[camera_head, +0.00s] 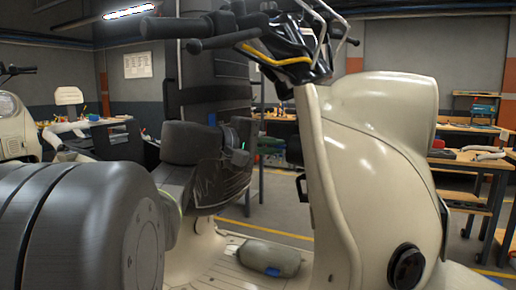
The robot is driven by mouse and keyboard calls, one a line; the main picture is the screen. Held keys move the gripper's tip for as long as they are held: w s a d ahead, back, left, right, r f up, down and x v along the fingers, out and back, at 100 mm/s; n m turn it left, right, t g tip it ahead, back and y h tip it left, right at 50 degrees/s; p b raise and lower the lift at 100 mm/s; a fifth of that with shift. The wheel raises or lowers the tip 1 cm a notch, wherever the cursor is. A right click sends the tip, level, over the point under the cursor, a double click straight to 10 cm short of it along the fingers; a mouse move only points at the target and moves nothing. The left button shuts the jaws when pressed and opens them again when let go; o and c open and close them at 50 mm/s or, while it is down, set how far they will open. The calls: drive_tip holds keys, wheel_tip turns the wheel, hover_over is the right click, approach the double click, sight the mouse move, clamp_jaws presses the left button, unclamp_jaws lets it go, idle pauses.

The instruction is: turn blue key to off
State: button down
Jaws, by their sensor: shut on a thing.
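A cream scooter fills the middle and right, with its tall front shield (330,170) facing right. My gripper (282,148) appears small and dark at the inner side of this shield, below the handlebar. Its fingers are shut at the shield's inner edge, where the ignition would sit. The blue key itself does not show; the fingers and the shield's edge hide that spot. Whether the key stands at on or off cannot be seen.
The handlebar (220,42) with its black grips reaches over from above. A black hook (301,187) sticks out of the shield below. A grey pouch (268,258) lies on the footboard. Workbenches with tools stand behind on both sides.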

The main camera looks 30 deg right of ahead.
drive_tip(key=shift+f+b, duration=0.2)
drive_tip(key=shift+b, duration=0.3)
drive_tip(key=m+h+b, duration=0.1)
drive_tip(key=b, duration=0.3)
drive_tip(key=shift+f+b, duration=0.15)
drive_tip(key=shift+b, duration=0.25)
drive_tip(key=c, duration=1.5)
unclamp_jaws()
drive_tip(key=shift+r, duration=0.2)
drive_tip(key=shift+o, duration=0.2)
drive_tip(key=a+p, duration=0.1)
drive_tip(key=a, duration=1.2)
drive_tip(key=shift+s+a+r, duration=0.2)
drive_tip(key=shift+s+a, duration=0.15)
drive_tip(key=shift+a, duration=0.05)
drive_tip(key=a, duration=0.6)
drive_tip(key=shift+s, duration=0.15)
drive_tip(key=shift+r, duration=0.1)
